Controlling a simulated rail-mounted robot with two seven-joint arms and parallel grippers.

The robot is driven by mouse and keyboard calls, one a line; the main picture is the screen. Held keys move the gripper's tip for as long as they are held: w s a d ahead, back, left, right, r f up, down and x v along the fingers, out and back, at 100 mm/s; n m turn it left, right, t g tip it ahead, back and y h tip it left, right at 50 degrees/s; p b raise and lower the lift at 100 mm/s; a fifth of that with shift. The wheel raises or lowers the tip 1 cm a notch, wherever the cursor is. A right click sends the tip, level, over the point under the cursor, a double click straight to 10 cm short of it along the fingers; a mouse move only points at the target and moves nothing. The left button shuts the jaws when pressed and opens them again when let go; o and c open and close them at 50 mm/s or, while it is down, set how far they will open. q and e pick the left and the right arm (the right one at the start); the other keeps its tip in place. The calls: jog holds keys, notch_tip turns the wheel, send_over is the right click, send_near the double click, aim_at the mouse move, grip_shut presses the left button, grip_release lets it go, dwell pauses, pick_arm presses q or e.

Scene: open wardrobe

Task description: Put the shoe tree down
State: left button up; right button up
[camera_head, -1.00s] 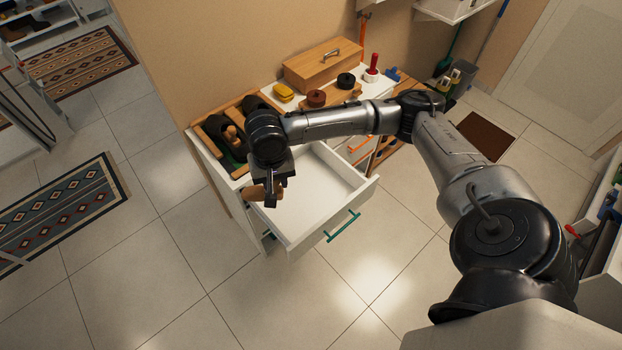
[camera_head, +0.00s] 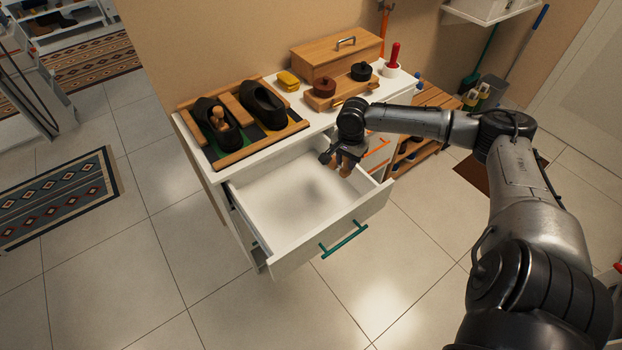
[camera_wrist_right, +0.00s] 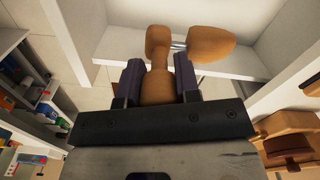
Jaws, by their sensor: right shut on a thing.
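A brown wooden shoe tree (camera_wrist_right: 158,60) is held between the fingers of my right gripper (camera_wrist_right: 158,85) in the right wrist view. In the head view my right gripper (camera_head: 345,158) is above the right rear part of the open white drawer (camera_head: 290,200), and a bit of the shoe tree (camera_head: 346,170) shows below it. The shoe tree appears above the drawer floor; I cannot tell the exact gap. My left gripper is not in view.
The dresser top holds a second black shoe (camera_head: 262,105), a yellow sponge (camera_head: 288,81), a wooden box (camera_head: 320,60), two round tins on a wooden stand (camera_head: 325,100) and a red-handled brush (camera_head: 393,60). The drawer's visible floor is bare; a teal handle (camera_head: 343,241) is on its front.

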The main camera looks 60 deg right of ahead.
jog(key=shift+d+f, duration=0.35)
jog(key=shift+d, duration=0.05)
jog(key=shift+w+d+f+b, duration=0.1)
jog(key=shift+d+f+b, duration=0.1)
jog(key=shift+b, duration=0.15)
jog(key=w+f+b, duration=0.2)
jog(key=w+f, duration=0.1)
jog(key=w+f+b, duration=0.2)
jog(key=w+f, duration=0.2)
jog(key=w+f+b, duration=0.2)
jog(key=w+f, duration=0.1)
jog(key=w, duration=0.1)
jog(key=shift+w+a+f, duration=0.1)
jog(key=shift+a+f, duration=0.15)
jog(key=shift+f, duration=0.1)
jog(key=o, duration=0.7)
jog(key=shift+f, duration=0.1)
jog(key=shift+o, duration=0.6)
